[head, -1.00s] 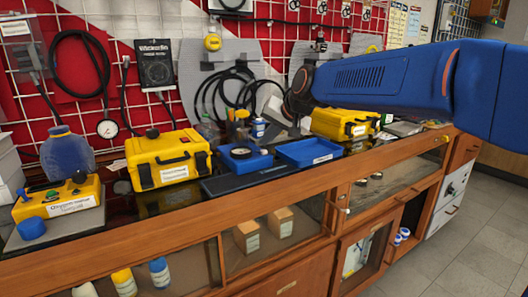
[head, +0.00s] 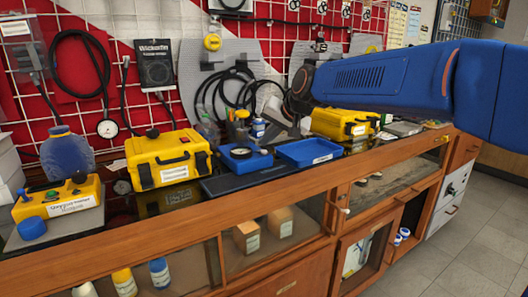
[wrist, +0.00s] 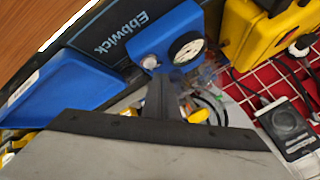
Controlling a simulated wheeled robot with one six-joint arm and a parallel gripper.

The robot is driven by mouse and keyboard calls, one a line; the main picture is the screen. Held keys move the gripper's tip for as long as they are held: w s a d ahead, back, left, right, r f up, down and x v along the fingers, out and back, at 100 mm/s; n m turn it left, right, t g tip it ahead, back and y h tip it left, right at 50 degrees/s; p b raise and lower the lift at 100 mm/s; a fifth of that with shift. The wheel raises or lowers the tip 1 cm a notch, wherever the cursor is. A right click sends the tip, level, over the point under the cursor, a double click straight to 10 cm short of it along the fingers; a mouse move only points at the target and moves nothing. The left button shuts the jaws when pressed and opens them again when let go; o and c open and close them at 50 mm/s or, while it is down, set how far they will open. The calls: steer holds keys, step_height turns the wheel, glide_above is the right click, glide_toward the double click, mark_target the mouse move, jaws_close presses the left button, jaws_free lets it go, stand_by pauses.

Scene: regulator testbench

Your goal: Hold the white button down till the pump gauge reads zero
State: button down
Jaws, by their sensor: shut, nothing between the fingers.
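The blue pump unit (wrist: 176,18) carries a round white-faced gauge (wrist: 188,49) with a dark rim and a small round white button (wrist: 151,63) beside it in the wrist view. The gauge needle is too small to read. In the head view the blue pump unit (head: 245,163) sits on the bench, left of the raised arm. My gripper (wrist: 154,82) is shut and empty, its dark fingertips pointing toward the button end of the unit. The tips look close to the button in the picture, but I cannot tell the gap or any contact.
A blue tray (head: 309,152) stands right of the pump unit. Yellow cases (head: 168,158) stand on both sides along the bench. Bottles and black hoses (head: 232,92) are behind, before a red wall grid. A dark Ebbwick mat (wrist: 100,32) lies in front.

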steer(key=shift+f, duration=0.15)
steer(key=shift+f, duration=0.3)
steer(key=shift+f, duration=0.5)
stand_by(1.7)
steer(key=shift+r, duration=0.1)
stand_by(1.3)
steer(key=shift+r, duration=0.85)
steer(key=shift+r, duration=0.1)
steer(key=shift+r, duration=2.4)
